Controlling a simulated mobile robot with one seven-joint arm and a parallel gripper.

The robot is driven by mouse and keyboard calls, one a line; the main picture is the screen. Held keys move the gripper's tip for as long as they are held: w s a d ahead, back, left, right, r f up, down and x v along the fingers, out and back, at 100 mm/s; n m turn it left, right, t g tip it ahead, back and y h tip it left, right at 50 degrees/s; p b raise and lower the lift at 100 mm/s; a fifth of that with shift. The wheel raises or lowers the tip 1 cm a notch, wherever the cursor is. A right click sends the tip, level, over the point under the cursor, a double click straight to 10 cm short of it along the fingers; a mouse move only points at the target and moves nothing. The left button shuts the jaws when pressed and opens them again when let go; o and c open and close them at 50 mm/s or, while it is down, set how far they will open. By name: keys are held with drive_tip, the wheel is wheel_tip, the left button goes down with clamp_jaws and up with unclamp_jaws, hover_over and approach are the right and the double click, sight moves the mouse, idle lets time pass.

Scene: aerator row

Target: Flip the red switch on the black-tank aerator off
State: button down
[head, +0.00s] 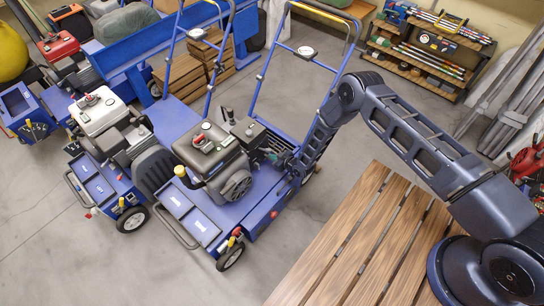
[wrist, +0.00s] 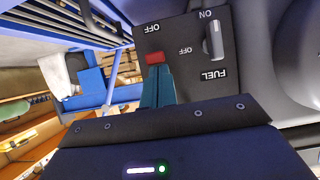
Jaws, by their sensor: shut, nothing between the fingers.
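The black-tank aerator (head: 212,158) stands in the middle of the head view, on a blue wheeled frame. My gripper (head: 277,157) reaches to its right side, by the engine. In the wrist view its dark control panel (wrist: 185,88) shows upside down, with OFF, ON and FUEL labels. The small red switch (wrist: 155,57) sits beside an OFF label. A grey fuel lever (wrist: 214,40) is to its right. My gripper (wrist: 157,72) is shut and empty, its teal fingertips right at the red switch's lower edge in the picture. I cannot tell whether they touch it.
A white-tank aerator (head: 98,112) stands close on the left, and a red-tank one (head: 58,46) farther back. The blue handle bars (head: 262,75) rise near my arm. A slatted wooden table (head: 345,245) is in front. Concrete floor is clear at the lower left.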

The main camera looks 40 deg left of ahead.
drive_tip(key=shift+d+f, duration=0.2)
drive_tip(key=shift+f, duration=0.2)
drive_tip(key=shift+r, duration=0.1)
drive_tip(key=shift+r, duration=0.7)
drive_tip(key=shift+d, duration=0.1)
drive_tip(key=d+f, duration=0.2)
drive_tip(key=d, duration=0.7)
drive_tip(key=shift+d+f, duration=0.25)
drive_tip(key=shift+d, duration=0.05)
drive_tip(key=shift+w+r, duration=0.1)
